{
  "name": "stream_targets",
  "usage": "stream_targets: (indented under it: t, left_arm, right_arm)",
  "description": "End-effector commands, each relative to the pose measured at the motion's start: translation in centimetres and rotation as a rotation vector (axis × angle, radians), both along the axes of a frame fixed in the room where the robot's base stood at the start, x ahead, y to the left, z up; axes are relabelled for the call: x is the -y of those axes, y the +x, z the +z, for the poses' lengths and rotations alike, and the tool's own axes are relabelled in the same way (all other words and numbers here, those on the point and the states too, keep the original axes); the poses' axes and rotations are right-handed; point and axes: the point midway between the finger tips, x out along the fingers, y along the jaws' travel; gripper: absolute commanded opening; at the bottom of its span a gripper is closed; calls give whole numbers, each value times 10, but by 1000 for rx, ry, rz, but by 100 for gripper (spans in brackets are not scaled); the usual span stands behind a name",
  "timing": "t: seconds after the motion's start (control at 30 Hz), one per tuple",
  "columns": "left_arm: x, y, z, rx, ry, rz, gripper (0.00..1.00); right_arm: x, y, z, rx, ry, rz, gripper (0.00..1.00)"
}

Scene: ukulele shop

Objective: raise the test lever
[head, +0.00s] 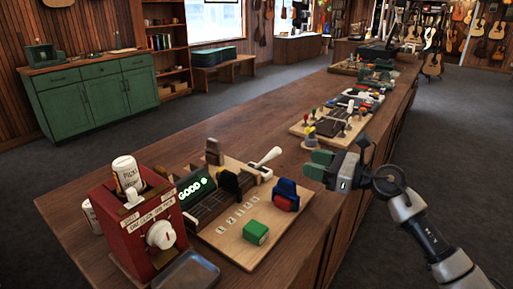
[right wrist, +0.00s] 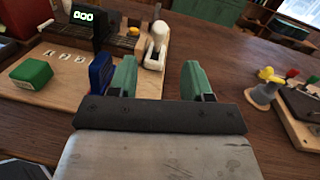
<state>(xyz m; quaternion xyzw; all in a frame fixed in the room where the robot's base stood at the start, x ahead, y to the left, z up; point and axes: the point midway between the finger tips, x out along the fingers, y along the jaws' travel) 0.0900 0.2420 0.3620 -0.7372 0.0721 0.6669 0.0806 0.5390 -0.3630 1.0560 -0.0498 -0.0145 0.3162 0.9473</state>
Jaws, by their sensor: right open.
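The test lever (head: 268,157) is a white handle with a rounded end on a small white base, at the far edge of a light wooden board (head: 232,238). In the head view it leans up to the right. The right wrist view shows the lever (right wrist: 157,42) just beyond the fingers, roughly between them. My right gripper (head: 315,164) is open and empty, to the right of the lever and apart from it. Its green fingers (right wrist: 158,76) stand wide apart. My left gripper is out of view.
A red machine (head: 140,222) stands at left. Another board with coloured pegs (head: 333,130) lies farther along the counter. Bare counter (head: 285,165) separates the boards.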

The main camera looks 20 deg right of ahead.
Motion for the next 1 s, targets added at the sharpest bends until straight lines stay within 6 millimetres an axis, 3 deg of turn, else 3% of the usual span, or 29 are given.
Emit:
stream_targets:
  t: [0.17,0.4,0.63,1.0]
  left_arm:
    - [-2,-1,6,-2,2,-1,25]
    - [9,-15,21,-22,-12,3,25]
    - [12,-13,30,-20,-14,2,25]
    - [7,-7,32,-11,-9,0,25]
  right_arm:
    - [-7,9,4,5,-3,1,49]
    - [-35,44,6,5,-1,3,49]
    - [-56,74,3,4,-1,0,49]
    - [-65,86,0,3,-4,1,49]
